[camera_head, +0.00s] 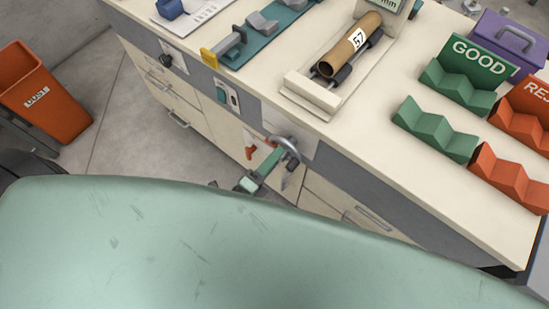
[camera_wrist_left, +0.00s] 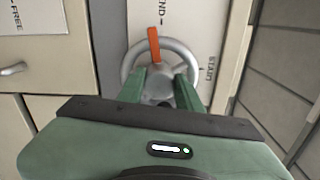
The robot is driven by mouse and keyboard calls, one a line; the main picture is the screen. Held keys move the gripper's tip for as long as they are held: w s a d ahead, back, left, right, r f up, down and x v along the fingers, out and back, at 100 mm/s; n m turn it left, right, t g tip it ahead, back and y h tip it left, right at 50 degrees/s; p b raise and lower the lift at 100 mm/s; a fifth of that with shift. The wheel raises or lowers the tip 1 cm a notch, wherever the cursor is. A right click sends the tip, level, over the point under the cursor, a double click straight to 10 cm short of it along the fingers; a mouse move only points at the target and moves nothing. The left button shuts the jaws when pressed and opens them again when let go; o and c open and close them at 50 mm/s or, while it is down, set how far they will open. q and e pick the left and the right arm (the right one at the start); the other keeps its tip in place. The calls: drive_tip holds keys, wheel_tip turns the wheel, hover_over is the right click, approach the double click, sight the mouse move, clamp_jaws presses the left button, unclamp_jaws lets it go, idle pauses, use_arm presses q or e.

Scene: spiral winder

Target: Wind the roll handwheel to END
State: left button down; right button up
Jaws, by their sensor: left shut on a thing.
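The grey ring-shaped roll handwheel (camera_head: 287,151) sits on the front of the cream bench. In the left wrist view the handwheel (camera_wrist_left: 188,54) has an orange bar (camera_wrist_left: 154,45) across its upper rim, pointing up. The plate behind it reads END at the top and START at the right; the orange bar stands left of the END lettering. My left gripper (camera_head: 268,165) is at the handwheel. My right gripper is not in view.
A cardboard roll (camera_head: 350,46) marked 57 lies on the bench top. Green GOOD racks (camera_head: 466,80) and orange racks (camera_head: 512,178) stand at the right. An orange bin (camera_head: 45,100) stands on the floor at left.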

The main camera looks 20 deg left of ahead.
use_arm(q)
drive_tip(key=shift+s+f+m, duration=0.1)
drive_tip(key=shift+f+m, duration=0.05)
drive_tip(key=shift+m, duration=0.45)
drive_tip(key=c, duration=1)
unclamp_jaws()
drive_tip(key=shift+o, duration=0.2)
drive_tip(key=b+v, duration=0.1)
drive_tip(key=v, duration=0.6)
drive_tip(key=shift+s+a+b, duration=0.15)
drive_tip(key=shift+s+b, duration=0.15)
drive_tip(key=shift+s, duration=0.05)
